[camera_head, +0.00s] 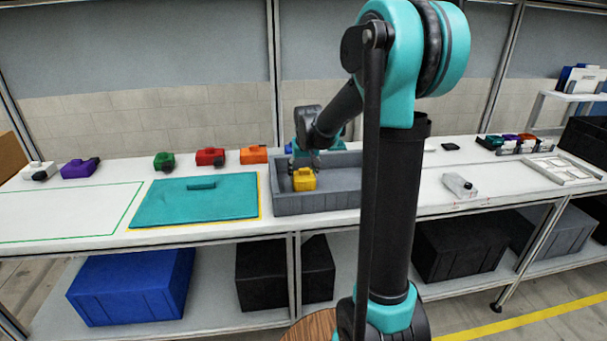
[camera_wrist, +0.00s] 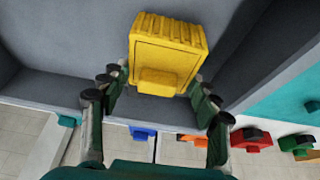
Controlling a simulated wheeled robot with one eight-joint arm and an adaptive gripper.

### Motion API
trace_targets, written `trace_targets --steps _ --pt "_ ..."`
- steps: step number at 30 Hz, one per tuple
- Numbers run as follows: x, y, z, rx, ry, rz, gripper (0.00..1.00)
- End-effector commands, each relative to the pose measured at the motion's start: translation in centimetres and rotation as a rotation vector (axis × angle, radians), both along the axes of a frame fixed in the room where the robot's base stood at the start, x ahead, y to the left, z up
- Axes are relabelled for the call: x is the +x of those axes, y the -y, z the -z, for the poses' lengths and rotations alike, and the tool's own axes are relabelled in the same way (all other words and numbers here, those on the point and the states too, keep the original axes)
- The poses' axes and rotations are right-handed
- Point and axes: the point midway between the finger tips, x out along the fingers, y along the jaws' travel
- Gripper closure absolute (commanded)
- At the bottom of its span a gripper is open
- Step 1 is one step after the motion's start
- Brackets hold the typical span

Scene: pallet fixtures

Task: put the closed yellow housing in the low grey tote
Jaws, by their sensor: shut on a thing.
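The closed yellow housing (camera_head: 304,180) is inside the low grey tote (camera_head: 318,203), in its left part. In the wrist view the yellow housing (camera_wrist: 168,52) sits between my fingers, with its small block facing the camera. My gripper (camera_head: 305,158) reaches into the tote from behind and is shut on the housing. In the wrist view my gripper's fingers (camera_wrist: 158,88) lie on either side of the housing's near end. The tote's grey wall (camera_wrist: 60,88) shows around it. I cannot tell whether the housing touches the tote floor.
Left of the tote lies a teal lidded panel (camera_head: 195,203). Red (camera_head: 210,157), orange (camera_head: 254,154), green (camera_head: 164,161), purple (camera_head: 79,168) and white (camera_head: 39,170) housings stand along the back.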

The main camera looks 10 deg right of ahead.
Motion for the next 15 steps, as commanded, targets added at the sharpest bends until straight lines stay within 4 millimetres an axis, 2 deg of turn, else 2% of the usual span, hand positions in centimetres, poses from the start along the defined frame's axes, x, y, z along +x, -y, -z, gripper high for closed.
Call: trace_targets --steps 3,13,14,15 --pt "-0.01 0.0 0.7 0.0 0.0 0.0 0.73" --pt "-0.01 0.0 0.96 0.0 0.0 0.0 0.73" --pt "-0.02 0.0 1.0 0.0 0.0 0.0 0.37" --pt "-0.02 0.0 0.97 0.0 0.0 0.0 0.32"
